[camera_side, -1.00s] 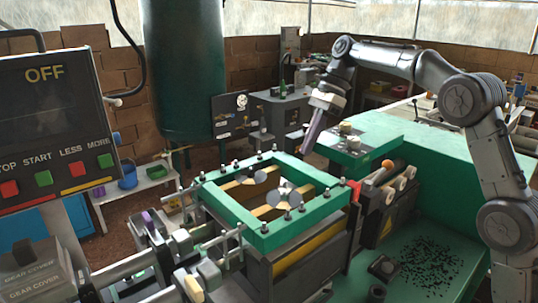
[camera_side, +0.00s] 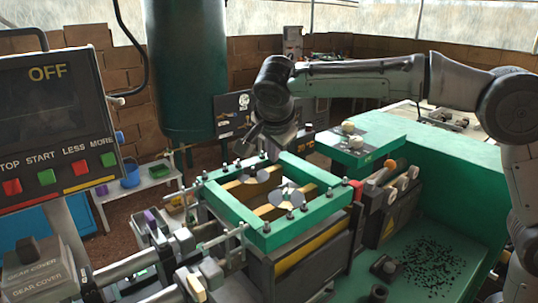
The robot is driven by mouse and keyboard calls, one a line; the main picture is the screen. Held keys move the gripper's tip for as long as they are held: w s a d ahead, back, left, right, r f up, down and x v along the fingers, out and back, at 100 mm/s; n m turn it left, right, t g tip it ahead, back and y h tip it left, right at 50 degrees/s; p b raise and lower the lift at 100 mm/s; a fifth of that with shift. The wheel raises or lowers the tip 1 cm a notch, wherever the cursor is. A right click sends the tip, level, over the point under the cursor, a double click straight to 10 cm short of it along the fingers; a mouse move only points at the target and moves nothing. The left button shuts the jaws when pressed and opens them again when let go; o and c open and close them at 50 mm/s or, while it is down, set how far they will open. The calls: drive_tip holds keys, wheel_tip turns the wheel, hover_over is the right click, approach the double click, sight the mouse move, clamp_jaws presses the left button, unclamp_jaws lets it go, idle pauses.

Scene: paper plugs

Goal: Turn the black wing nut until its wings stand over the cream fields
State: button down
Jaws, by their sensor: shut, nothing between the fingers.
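My gripper (camera_side: 272,152) points down just behind the far edge of the green frame (camera_side: 315,216), with nothing visible in it; it is small and dark here. Inside the frame, cream bars carry two grey round pieces: one further back (camera_side: 259,176) and one nearer (camera_side: 287,196). I cannot make out for certain which part is the black wing nut, or how its wings lie against cream fields. The frame's rim holds several small dark bolts with upright heads.
A control panel (camera_side: 60,120) reading OFF stands at the left, with metal rods and clamps below it. A green machine body (camera_side: 440,175) fills the right. A large dark green tank (camera_side: 185,70) stands behind.

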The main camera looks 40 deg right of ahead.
sight(262, 169)
drive_tip(key=w+d+f, duration=0.3)
drive_tip(key=w+f, duration=0.4)
drive_tip(key=w, duration=0.1)
drive_tip(key=shift+d, duration=0.15)
drive_tip(key=shift+w+d+n+t+y, duration=0.1)
drive_tip(key=shift+d+n+t+y, duration=0.3)
drive_tip(key=shift+n, duration=0.5)
idle(0.3)
drive_tip(key=n, duration=0.1)
drive_tip(key=y, duration=0.1)
drive_tip(key=n, duration=0.1)
drive_tip(key=shift+w+d+n+t+y, duration=0.3)
drive_tip(key=shift+y, duration=0.1)
drive_tip(key=shift+w+d, duration=0.25)
idle(0.3)
drive_tip(key=shift+a, duration=0.2)
idle(1.3)
